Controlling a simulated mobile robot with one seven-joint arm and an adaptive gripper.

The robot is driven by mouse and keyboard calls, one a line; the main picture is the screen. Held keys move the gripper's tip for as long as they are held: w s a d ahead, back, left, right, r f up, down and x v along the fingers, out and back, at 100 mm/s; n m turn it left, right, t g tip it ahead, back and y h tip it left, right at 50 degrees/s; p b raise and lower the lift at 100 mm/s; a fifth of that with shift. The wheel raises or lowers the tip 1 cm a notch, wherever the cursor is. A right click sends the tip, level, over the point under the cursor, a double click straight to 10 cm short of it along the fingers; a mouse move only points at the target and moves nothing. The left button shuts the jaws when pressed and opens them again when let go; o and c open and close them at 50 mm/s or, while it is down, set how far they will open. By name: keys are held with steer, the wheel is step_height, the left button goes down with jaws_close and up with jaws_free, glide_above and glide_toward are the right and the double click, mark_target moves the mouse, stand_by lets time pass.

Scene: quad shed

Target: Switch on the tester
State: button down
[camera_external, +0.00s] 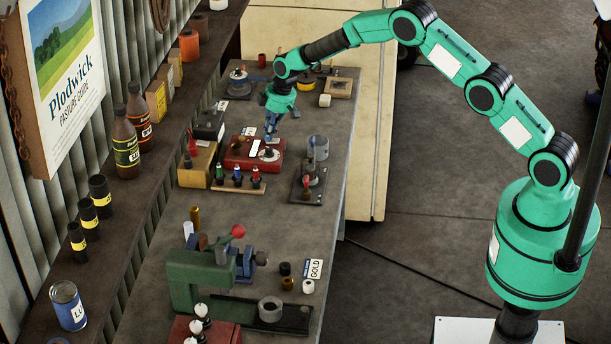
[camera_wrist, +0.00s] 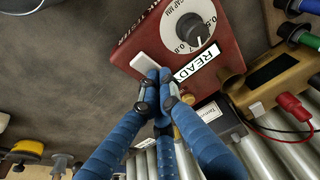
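My gripper (camera_external: 270,136) is over the box. In the wrist view its blue fingers (camera_wrist: 157,76) are closed together, with nothing seen between them. The fingertips are at the white piece's lower edge and partly cover it; I cannot tell whether they touch it. Which way the piece is tipped is unclear.
A tan box with a dark display (camera_wrist: 272,82) and red clip stands beside the tester, near a black labelled box (camera_external: 207,125). A rack of coloured-topped pieces (camera_external: 238,181) stands in front. A metal cup (camera_external: 317,147) stands right. A green vise-like tool (camera_external: 205,278) is nearer the camera.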

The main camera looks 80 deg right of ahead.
steer(key=shift+s, duration=0.7)
steer(key=shift+r, duration=0.2)
steer(key=shift+v, duration=0.9)
steer(key=v, duration=1.2)
steer(key=shift+s, duration=0.2)
steer(key=shift+f, duration=0.15)
steer(key=shift+w+r+t+b, duration=0.35)
steer(key=shift+w+t+b, duration=0.25)
steer(key=shift+b, duration=0.5)
steer(key=shift+w, duration=0.1)
